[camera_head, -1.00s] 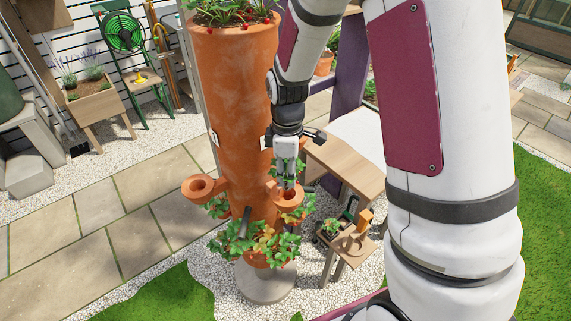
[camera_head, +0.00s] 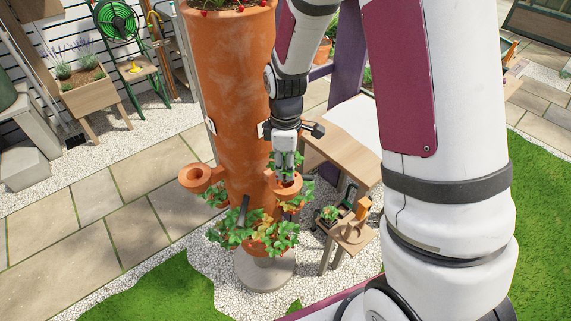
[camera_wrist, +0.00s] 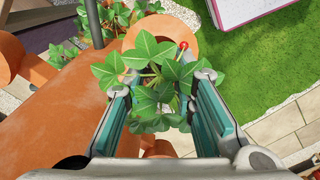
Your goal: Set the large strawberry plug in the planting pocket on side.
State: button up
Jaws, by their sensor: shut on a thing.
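A tall terracotta planter tower (camera_head: 232,100) has cup-shaped pockets on its sides. My gripper (camera_head: 285,172) is at the right-hand pocket (camera_head: 289,187), pointing down. In the wrist view my gripper (camera_wrist: 163,85) is shut on the strawberry plug (camera_wrist: 155,85), whose green leaves and one red berry show between the fingers. The orange pocket rim (camera_wrist: 180,35) shows behind and above the leaves. The plug's root part is hidden, so I cannot tell whether it is inside the pocket or above it.
The left pocket (camera_head: 201,176) is empty. Leafy plants (camera_head: 255,236) fill lower pockets. A wooden bench (camera_head: 342,150) stands right of the tower, with a small wooden stand (camera_head: 352,232) below it. Paving lies open at left.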

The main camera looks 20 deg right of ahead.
jog(key=shift+f+b, duration=0.45)
jog(key=shift+f, duration=0.75)
dwell(0.4)
jog(key=o, duration=1.3)
jog(key=shift+r+p, duration=2.2)
jog(key=shift+r, duration=2.3)
